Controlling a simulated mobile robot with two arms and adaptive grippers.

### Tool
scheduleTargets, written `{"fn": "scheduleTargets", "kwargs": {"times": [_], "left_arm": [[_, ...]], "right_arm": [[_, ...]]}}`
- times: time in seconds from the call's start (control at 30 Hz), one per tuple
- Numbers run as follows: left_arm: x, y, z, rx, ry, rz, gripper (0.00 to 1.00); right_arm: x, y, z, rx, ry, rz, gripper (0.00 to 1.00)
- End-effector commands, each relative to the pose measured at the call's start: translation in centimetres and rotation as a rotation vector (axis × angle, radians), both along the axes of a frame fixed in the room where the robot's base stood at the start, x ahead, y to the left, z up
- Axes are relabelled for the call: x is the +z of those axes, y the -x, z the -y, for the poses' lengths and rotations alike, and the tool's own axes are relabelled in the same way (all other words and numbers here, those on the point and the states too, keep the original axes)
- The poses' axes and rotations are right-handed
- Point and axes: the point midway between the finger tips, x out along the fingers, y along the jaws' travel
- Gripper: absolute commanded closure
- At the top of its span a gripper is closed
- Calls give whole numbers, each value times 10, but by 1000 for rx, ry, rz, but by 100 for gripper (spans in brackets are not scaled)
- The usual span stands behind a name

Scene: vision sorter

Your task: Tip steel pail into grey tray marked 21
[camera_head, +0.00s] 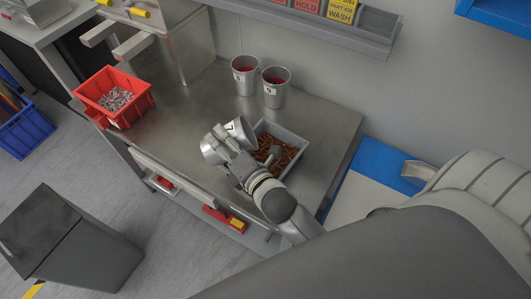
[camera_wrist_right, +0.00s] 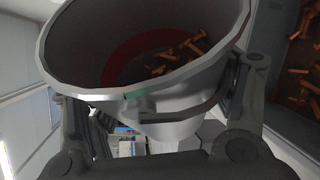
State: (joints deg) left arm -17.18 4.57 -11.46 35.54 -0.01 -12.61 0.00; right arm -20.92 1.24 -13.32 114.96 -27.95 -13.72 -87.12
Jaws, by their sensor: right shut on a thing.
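A steel pail (camera_head: 238,130) is held tilted on its side above the left edge of a grey tray (camera_head: 300,158). My right gripper (camera_head: 224,142) is shut on this pail. In the right wrist view the pail (camera_wrist_right: 190,104) fills much of the picture, with its wide mouth showing and some orange-brown pieces inside along the wall. The gripper's fingers (camera_wrist_right: 165,115) stand on both sides of it. The tray holds many orange-brown pieces; no number on it can be read. My left gripper is not in view.
Two more steel pails (camera_head: 245,80) (camera_head: 275,92) with reddish contents stand upright behind the tray. A red bin (camera_head: 128,112) of small grey parts is at the bench's left. Bare steel bench (camera_head: 180,125) lies between. A grey bin (camera_head: 60,240) stands on the floor.

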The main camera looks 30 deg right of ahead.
Motion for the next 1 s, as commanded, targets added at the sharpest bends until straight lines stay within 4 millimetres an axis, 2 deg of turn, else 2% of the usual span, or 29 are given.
{"fn": "scheduleTargets", "kwargs": {"times": [0.6, 1.0], "left_arm": [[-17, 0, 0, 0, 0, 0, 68], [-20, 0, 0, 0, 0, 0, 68]], "right_arm": [[0, 0, 1, 1, -83, 27, 69], [-1, 2, 7, 1, -134, 39, 69]]}}
